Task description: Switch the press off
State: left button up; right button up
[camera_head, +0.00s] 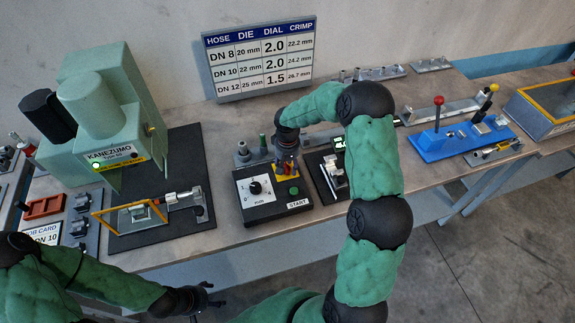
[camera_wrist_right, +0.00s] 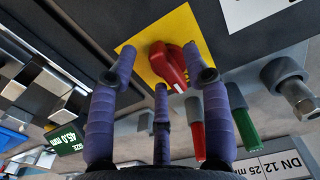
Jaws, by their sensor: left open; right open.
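The press (camera_head: 115,125) is a pale green machine at the left of the bench, with a small green light lit on its front. Its black control box (camera_head: 270,205) has a dial, a START button and a red rotary switch on a yellow plate (camera_wrist_right: 150,72). My right gripper (camera_head: 287,165) is at the box's back right corner. In the right wrist view its purple fingers stand open on both sides of the red switch knob (camera_wrist_right: 170,65); I cannot tell if they touch it. My left gripper (camera_head: 205,300) is open and empty in front of the bench.
A black block with a metal clamp (camera_head: 335,177) stands close right of the box. Red and green handled tools (camera_wrist_right: 243,128) stand behind it. A blue fixture (camera_head: 465,138) is further right. A settings chart (camera_head: 262,60) leans at the wall.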

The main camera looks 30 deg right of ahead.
jog(key=shift+c, duration=0.3)
grip_shut()
jog(key=shift+n, duration=0.3)
jog(key=n, duration=0.4)
jog(key=shift+w+d, duration=0.1)
jog(key=shift+d, duration=0.15)
jog(key=n, duration=0.4)
jog(key=shift+w+d+n+p, duration=0.2)
jog(key=shift+n+p, duration=0.1)
jog(key=shift+n, duration=0.1)
jog(key=n, duration=0.4)
jog(key=shift+w+r+n+p, duration=0.1)
jog(key=shift+w+n+p, duration=0.1)
jog(key=shift+n+p, duration=0.15)
jog(key=shift+w+n+p, duration=0.2)
jog(key=shift+n+p, duration=0.1)
jog(key=shift+n, duration=1.65)
